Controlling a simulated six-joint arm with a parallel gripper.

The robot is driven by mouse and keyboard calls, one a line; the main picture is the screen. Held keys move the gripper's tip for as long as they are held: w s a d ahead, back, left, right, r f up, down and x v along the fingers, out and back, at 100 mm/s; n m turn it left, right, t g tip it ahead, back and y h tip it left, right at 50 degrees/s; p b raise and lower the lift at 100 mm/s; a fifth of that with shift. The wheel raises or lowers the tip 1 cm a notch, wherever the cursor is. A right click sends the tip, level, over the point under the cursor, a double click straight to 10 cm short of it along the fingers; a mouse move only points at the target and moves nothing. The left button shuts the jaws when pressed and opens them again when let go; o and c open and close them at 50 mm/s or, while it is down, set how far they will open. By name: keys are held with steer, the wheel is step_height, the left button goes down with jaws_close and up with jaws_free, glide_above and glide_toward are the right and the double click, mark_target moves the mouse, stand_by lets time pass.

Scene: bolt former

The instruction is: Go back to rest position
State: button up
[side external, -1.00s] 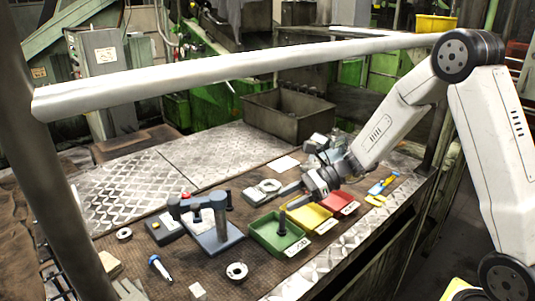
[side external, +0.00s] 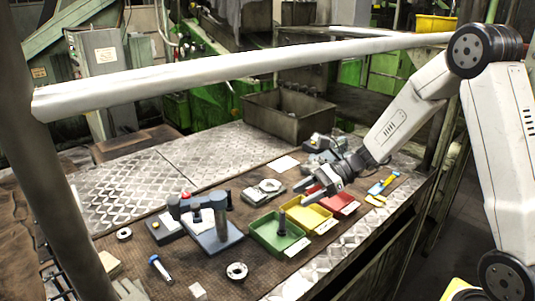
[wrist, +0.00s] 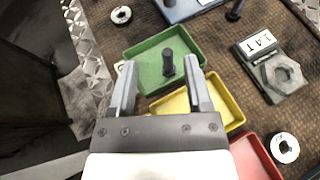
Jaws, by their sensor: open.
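My gripper (side external: 322,188) is open and empty, raised above the yellow and red trays at the right of the bench. In the wrist view its two fingers (wrist: 160,78) stand apart with nothing held between them. A dark bolt (side external: 282,223) stands upright in the green tray (side external: 262,239); in the wrist view it shows beyond the fingertips (wrist: 168,62). The yellow tray (side external: 319,225) and red tray (side external: 350,208) sit beside the green one. Parts of the yellow and red trays are hidden by my gripper in the wrist view.
A blue-grey stand (side external: 224,237) is left of the trays. A gauge block with a hex nut shape (wrist: 275,75) lies near them. A grey bin (side external: 288,118) stands behind. A long pale rail crosses above the bench.

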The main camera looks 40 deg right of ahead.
steer(key=s+a+f+n+g+h, duration=0.1)
steer(key=s+n, duration=0.1)
steer(key=s+f+n+g+h, duration=0.1)
steer(key=s+n, duration=0.1)
steer(key=s+a+f+n+g+h, duration=0.1)
steer(key=s+n+g, duration=0.1)
steer(key=s, duration=0.1)
steer(key=shift+a+f+h, duration=0.2)
steer(key=shift+a+h, duration=0.1)
steer(key=shift+a, duration=0.05)
steer(key=s+n+h, duration=0.1)
steer(key=n, duration=0.1)
steer(key=s+f+n+g+h, duration=0.1)
steer(key=s+n+h, duration=0.1)
steer(key=n, duration=0.1)
steer(key=s+d+f+n+h, duration=0.1)
steer(key=s+n, duration=0.1)
steer(key=shift+h, duration=0.3)
steer(key=n+h, duration=0.1)
steer(key=n, duration=0.2)
steer(key=n+t+h, duration=0.1)
steer(key=n, duration=0.2)
steer(key=s+d+r+n+t+h, duration=0.1)
steer(key=n, duration=0.2)
steer(key=shift+d+n+h, duration=0.1)
steer(key=shift+n+h, duration=0.3)
